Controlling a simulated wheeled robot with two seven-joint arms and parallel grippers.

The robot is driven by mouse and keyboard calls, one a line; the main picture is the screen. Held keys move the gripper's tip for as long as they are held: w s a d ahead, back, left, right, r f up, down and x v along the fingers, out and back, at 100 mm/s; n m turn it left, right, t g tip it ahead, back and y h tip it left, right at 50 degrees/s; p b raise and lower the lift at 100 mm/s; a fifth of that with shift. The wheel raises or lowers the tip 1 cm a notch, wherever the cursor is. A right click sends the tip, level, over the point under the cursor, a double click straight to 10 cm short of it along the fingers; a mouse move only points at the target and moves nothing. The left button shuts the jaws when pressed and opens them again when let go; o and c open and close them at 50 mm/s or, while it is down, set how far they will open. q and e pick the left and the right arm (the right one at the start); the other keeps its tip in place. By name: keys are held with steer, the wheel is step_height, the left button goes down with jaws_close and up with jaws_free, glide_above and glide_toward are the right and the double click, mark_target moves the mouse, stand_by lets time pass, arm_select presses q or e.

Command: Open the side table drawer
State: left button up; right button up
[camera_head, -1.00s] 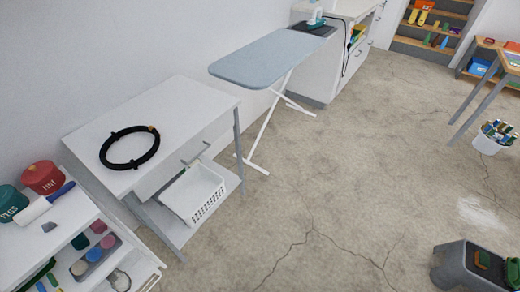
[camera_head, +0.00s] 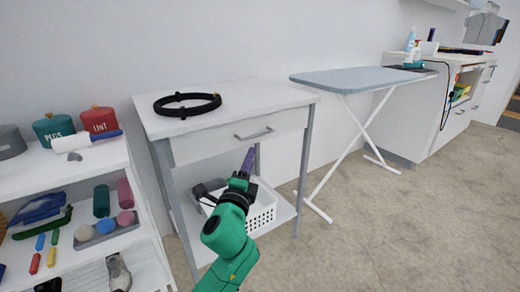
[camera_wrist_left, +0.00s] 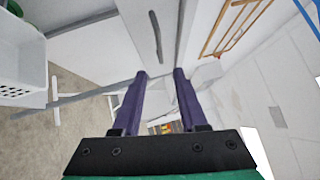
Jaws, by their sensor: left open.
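The white side table (camera_head: 225,99) stands against the wall, with one drawer (camera_head: 215,144) under its top. The drawer looks shut; its grey bar handle (camera_head: 254,133) is on the right part of the front. My left gripper (camera_head: 249,158), with purple fingers on a green arm, is in front of the table just below the handle. In the left wrist view the fingers (camera_wrist_left: 160,74) are apart with nothing between them. The handle (camera_wrist_left: 155,35) shows beyond the fingertips, roughly in line with the gap. My right gripper is not in view.
A black ring (camera_head: 187,105) lies on the tabletop. A white basket (camera_head: 262,212) sits on the table's lower shelf, partly hidden by my arm. A shelf unit (camera_head: 100,157) with canisters stands close on the left, an ironing board (camera_head: 355,79) on the right. The floor in front is clear.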

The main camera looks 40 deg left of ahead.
mark_target(260, 135)
arm_select(q)
steer(key=b+x, duration=0.1)
steer(key=x, duration=1.2)
jaws_close()
stand_by(0.8)
